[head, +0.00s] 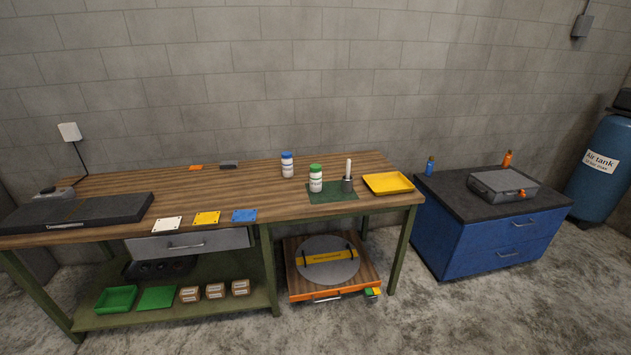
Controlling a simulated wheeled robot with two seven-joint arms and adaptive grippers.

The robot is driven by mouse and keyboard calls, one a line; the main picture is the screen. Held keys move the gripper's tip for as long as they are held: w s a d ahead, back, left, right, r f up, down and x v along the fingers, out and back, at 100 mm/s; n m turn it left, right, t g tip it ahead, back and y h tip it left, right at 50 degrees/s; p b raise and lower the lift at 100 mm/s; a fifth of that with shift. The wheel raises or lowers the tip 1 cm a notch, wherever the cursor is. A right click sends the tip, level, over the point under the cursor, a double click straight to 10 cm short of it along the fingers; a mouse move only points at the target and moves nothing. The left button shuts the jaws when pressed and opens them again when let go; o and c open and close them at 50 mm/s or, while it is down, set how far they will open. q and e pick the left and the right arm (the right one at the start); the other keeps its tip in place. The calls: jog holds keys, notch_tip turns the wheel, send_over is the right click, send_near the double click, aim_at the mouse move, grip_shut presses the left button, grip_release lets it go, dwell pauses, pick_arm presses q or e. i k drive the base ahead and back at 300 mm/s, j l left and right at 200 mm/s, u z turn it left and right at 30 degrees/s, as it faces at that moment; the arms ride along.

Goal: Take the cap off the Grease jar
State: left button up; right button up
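Two white jars stand upright on the wooden workbench (130,195). One jar with a blue cap (287,168) stands toward the back of the bench. The other jar with a green cap (316,183) stands nearer, on a dark green mat (334,197). Both caps sit on their jars. The labels are too small to read, so I cannot tell which one is the Grease jar. Neither of my grippers is in view.
A grey cup with a white-handled tool (347,184) stands close right of the green-capped jar. A yellow tray (388,183) lies farther right. White, yellow and blue plates (207,218) lie along the front edge. The bench left of the jars is mostly clear.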

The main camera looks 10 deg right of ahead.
aim_at(314, 177)
jog(key=i+z, duration=0.2)
jog(key=i, duration=0.35)
jog(key=i+j+z, duration=0.2)
jog(key=i, duration=0.35)
jog(key=i+j+z, duration=0.2)
jog(key=i, duration=0.35)
